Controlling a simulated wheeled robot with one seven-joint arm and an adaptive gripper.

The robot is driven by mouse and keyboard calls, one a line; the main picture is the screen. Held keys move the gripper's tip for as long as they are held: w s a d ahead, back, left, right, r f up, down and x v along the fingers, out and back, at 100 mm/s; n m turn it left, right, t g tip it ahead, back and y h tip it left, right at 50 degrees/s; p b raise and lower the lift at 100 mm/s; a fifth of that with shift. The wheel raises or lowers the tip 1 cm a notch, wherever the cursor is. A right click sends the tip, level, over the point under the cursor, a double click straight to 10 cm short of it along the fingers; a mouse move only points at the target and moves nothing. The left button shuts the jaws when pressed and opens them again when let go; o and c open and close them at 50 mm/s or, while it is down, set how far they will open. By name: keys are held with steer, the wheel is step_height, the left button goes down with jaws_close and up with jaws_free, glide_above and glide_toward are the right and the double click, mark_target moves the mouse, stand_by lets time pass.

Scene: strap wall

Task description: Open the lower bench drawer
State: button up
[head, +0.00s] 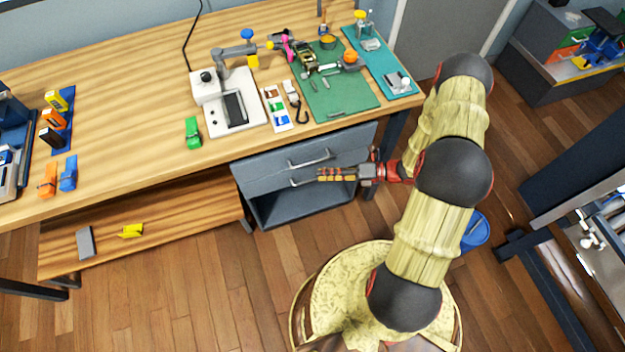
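A grey-blue drawer unit (246,178) hangs under the right part of the wooden bench. Its upper drawer (268,170) has a pale bar handle (309,159). The lower drawer (272,191) sits just below with its own bar handle (300,183), and its front looks about flush with the unit. My gripper (319,174) reaches in from the right, with its fingertips beside the right part of the lower handle. Whether they touch it, and how wide the fingers are apart, I cannot tell. The gripper hides part of the lower drawer front.
An open compartment (300,207) lies under the drawers. The bench top (150,130) carries a white device (232,103), a green mat (345,97) and small tools. A low shelf (190,215) is at left. A blue bin (475,232) stands behind my arm. Floor before the drawers is clear.

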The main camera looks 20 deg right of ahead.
mark_target(312, 179)
step_height(312, 179, down, 10)
steer(key=d+m+t+h, duration=0.2)
steer(key=m+t, duration=0.3)
steer(key=m, duration=0.4)
steer(key=shift+m, duration=0.3)
steer(key=shift+f+b+x, duration=0.1)
steer(key=shift+b+x, duration=0.5)
steer(key=shift+x, duration=1.2)
steer(key=shift+f+b+x, duration=0.15)
steer(key=shift+b+x, duration=0.45)
steer(key=shift+x, duration=1.15)
steer(key=c, duration=0.3)
jaws_close()
